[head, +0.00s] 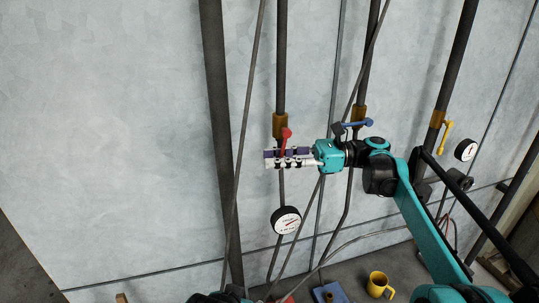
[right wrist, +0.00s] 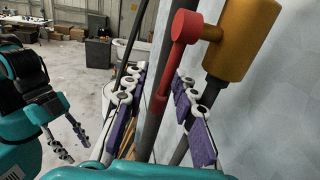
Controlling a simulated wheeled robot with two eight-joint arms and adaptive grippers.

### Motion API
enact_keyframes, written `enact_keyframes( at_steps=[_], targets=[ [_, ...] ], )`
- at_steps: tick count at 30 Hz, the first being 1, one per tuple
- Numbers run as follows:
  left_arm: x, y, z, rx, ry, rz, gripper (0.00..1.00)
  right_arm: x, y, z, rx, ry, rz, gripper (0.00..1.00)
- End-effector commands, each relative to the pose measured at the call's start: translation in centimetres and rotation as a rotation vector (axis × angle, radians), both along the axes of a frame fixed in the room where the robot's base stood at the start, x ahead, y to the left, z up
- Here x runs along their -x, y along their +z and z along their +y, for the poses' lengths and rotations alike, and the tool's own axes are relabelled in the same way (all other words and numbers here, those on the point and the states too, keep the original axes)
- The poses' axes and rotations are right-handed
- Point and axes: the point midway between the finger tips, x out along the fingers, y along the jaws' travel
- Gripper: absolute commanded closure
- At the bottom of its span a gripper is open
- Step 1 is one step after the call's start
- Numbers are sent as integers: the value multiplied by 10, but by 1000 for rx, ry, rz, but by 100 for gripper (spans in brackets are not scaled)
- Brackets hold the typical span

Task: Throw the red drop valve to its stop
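The red drop valve has a red lever (head: 285,139) on a brass body (head: 279,125) on a dark vertical pipe. In the right wrist view the lever (right wrist: 178,60) hangs downward from its round red hub, beside the brass body (right wrist: 240,45). My right gripper (head: 288,158) is at the lever's lower end. In the right wrist view its purple-padded fingers (right wrist: 160,105) stand open, one on each side of the lever, with gaps visible. My left gripper (right wrist: 72,140) shows at the left of the right wrist view, fingers apart and empty.
A blue-handled valve (head: 357,124) and a yellow-handled valve (head: 445,132) are on pipes to the right. Gauges (head: 285,220) and (head: 466,150) hang nearby. Thin slanting pipes cross the wall. A yellow mug (head: 379,284) stands below. The wall at left is bare.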

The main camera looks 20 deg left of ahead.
Motion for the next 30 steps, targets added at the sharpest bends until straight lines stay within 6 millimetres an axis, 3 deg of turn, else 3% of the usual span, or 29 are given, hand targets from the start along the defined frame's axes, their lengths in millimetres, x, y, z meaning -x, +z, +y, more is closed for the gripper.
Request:
enact_keyframes(
  at_steps=[4,13,16,17,30],
  targets=[
    [0,4,0,0,0,0,60,6,1,13,0,1,0,73],
    [0,4,0,0,0,0,60,6,0,16,0,-1,0,73],
    [0,4,0,0,0,0,60,6,0,16,0,-1,0,97],
    [0,4,0,0,0,0,60,6,0,16,0,-1,0,100],
    [0,0,0,0,0,0,60,6,-1,17,-17,-2,9,100]
  ],
)
